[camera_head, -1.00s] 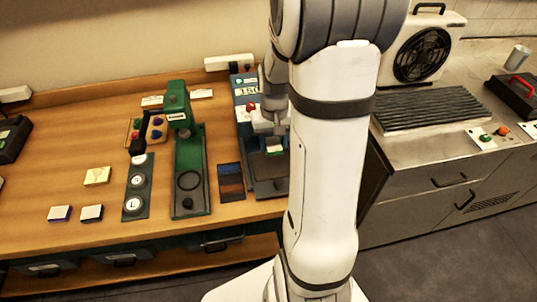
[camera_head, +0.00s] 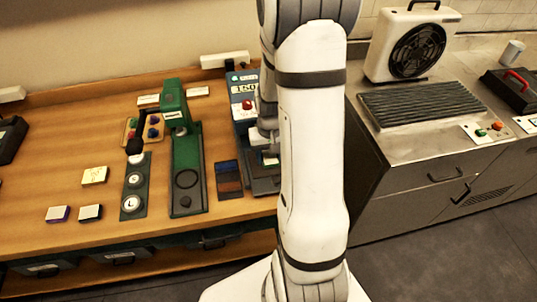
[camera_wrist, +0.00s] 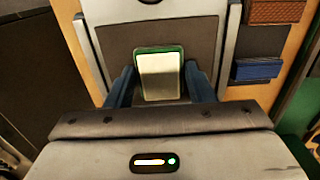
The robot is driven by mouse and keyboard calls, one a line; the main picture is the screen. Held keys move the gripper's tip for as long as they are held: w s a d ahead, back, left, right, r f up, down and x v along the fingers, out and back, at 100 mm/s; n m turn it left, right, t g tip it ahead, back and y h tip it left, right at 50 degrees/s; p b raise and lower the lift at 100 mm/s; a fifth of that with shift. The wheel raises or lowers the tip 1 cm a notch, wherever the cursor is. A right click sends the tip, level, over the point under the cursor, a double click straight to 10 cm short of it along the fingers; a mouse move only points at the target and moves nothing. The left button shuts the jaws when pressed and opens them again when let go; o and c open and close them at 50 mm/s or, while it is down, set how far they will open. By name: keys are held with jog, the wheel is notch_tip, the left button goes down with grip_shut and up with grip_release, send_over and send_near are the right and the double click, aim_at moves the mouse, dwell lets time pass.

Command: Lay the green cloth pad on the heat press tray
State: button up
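The green cloth pad (camera_wrist: 160,76) has a pale face and a green edge. In the wrist view it lies between the two blue fingers of my gripper (camera_wrist: 160,82), which seem to touch its sides. In the head view only a small part of the pad (camera_head: 271,160) shows beside my arm. The heat press tray (camera_wrist: 115,45) is a dark plate in a grey frame, directly under the pad. I cannot tell whether the pad touches it. The heat press (camera_head: 242,88) stands behind, partly hidden by my arm.
Brown and blue swatches (camera_head: 229,180) lie left of the tray. A green press (camera_head: 187,165) and a dark strip with round buttons (camera_head: 134,187) stand farther left. Several small pads, including a yellow one (camera_head: 95,175), lie on the wooden table. A metal counter with a fan (camera_head: 412,50) is at right.

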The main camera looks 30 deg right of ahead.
aim_at(270, 158)
jog(key=o, duration=0.4)
jog(key=shift+c, duration=0.2)
notch_tip(270, 158, up, 12)
jog(key=s+a+r+n+t, duration=0.3)
jog(key=s+a+r, duration=0.6)
jog(key=s+a, duration=0.3)
jog(key=shift+s+a+b, duration=0.3)
jog(key=shift+s+b, duration=0.05)
jog(key=shift+s, duration=0.05)
